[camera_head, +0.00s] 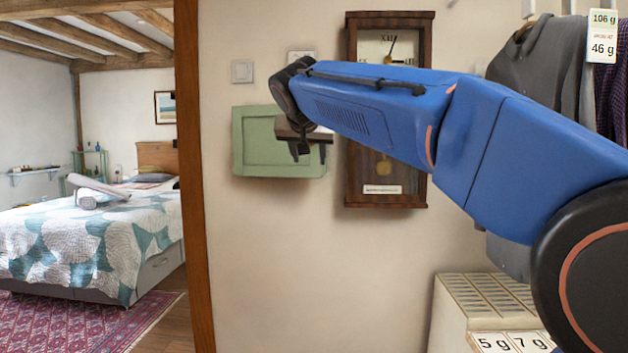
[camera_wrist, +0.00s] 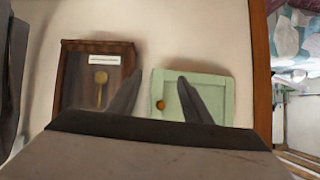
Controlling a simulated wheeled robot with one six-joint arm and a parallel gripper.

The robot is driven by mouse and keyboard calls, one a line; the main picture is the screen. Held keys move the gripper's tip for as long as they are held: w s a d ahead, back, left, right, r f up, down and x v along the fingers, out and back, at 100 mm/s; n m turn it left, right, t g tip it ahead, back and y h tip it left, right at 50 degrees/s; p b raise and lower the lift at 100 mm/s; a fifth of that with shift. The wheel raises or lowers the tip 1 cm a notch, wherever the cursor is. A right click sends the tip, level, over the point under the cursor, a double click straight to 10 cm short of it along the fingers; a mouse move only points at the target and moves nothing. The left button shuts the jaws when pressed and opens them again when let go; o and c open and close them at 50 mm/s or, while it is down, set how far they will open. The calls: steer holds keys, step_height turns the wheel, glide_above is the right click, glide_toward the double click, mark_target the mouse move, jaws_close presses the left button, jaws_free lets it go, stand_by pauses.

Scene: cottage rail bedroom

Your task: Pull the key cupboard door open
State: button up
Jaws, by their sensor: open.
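The key cupboard (camera_head: 252,140) is a small green box on the wall; its panelled door (camera_head: 270,158) looks shut. My gripper (camera_head: 300,152) is in front of the door's right side in the head view and hides that part. In the wrist view, turned upside down, the cupboard (camera_wrist: 225,88) shows with a round brass knob (camera_wrist: 160,104) at the door's left side. My open gripper (camera_wrist: 160,76) has its fingers apart, with the knob between them in the picture. I cannot tell how far the fingertips are from the knob; nothing is held.
A dark wooden wall clock (camera_head: 388,195) hangs close to the cupboard's right. Light switches (camera_head: 242,71) sit above. A wooden post (camera_head: 193,200) stands left, with a bedroom and bed (camera_head: 95,235) beyond. Dark clothes (camera_head: 535,75) hang at right. The wall below the cupboard is bare.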

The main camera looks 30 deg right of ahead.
steer(key=s+f+n, duration=0.1)
steer(key=s+f, duration=0.2)
steer(key=f, duration=0.2)
steer(key=shift+s+a+f+g+y, duration=0.3)
steer(key=shift+s+a+f+y, duration=0.05)
steer(key=shift+s+a+y, duration=0.1)
